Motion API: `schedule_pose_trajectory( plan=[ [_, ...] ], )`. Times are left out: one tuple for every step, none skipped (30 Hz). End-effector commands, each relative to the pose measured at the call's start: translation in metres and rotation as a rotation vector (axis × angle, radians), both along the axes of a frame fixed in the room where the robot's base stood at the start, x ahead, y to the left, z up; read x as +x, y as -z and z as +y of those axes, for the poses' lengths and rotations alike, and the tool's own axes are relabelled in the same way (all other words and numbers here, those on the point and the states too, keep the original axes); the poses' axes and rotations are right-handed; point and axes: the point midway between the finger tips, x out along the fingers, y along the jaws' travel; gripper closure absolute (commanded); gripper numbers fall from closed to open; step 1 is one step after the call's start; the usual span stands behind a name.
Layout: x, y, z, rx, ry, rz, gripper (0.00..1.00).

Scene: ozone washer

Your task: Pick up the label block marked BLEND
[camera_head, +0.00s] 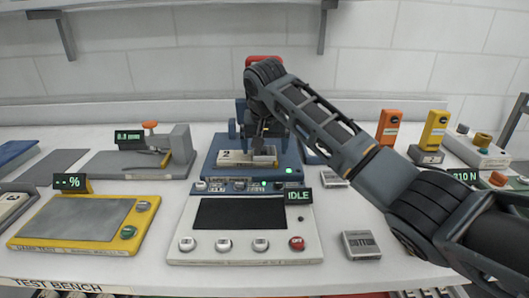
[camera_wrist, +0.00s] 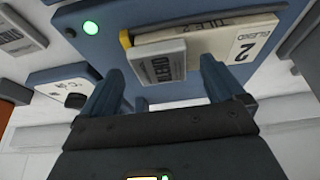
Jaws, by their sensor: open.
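The grey label block (camera_wrist: 160,62) shows upside down in the wrist view, with dark lettering that appears to read BLEND. It lies against a cream tile (camera_wrist: 220,38) marked 2 on the blue station (camera_wrist: 120,18). My gripper (camera_wrist: 162,78) is open, one finger on each side of the block's near end, with gaps visible; I cannot tell whether either finger touches it. In the head view my gripper (camera_head: 262,138) reaches down over the blue station (camera_head: 215,170). The tile (camera_head: 234,156) shows there, and the block is hard to make out beside my fingers.
A white control panel (camera_head: 245,245) with knobs and an IDLE display (camera_head: 298,197) stands in front. Another grey label block (camera_head: 361,244) lies to its right. A yellow-edged scale (camera_head: 85,220) stands left. Orange (camera_head: 389,127) and yellow (camera_head: 434,130) devices stand behind my arm.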

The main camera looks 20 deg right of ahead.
Motion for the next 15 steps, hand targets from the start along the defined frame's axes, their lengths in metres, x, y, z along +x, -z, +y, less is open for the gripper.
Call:
schedule_pose_trajectory(
  plan=[
    [0.0012, 0.0038, -0.001, 0.0, 0.001, 0.002, 0.04],
    [0.0018, 0.0053, -0.0012, 0.0, 0.001, 0.001, 0.04],
    [0.0023, 0.0065, -0.0012, 0.001, 0.001, 0.001, 0.04],
    [0.0026, 0.0071, -0.0012, 0.001, 0.0, 0.0, 0.04],
    [0.0027, 0.0073, -0.0011, 0.001, 0.0, 0.0, 0.04],
    [0.0028, 0.0073, -0.001, 0.001, 0.0, 0.0, 0.04],
    [0.0028, 0.0073, -0.001, 0.001, 0.0, 0.0, 0.04],
    [0.0028, 0.0073, -0.001, 0.001, 0.0, 0.0, 0.04],
    [0.0027, 0.0072, -0.001, 0.001, 0.0, 0.0, 0.04],
    [0.0027, 0.0072, -0.001, 0.001, 0.0, 0.0, 0.05],
    [0.0026, 0.0073, -0.0011, 0.001, 0.0, 0.0, 0.08],
    [0.0026, 0.0073, -0.001, 0.001, 0.0, 0.0, 0.12],
    [0.0027, 0.0072, -0.0011, 0.001, 0.0, 0.0, 0.15],
    [0.0026, 0.0072, -0.0009, 0.001, 0.0, 0.0, 0.18],
    [0.0026, 0.0072, -0.001, 0.001, 0.0, 0.0, 0.21]
  ],
)
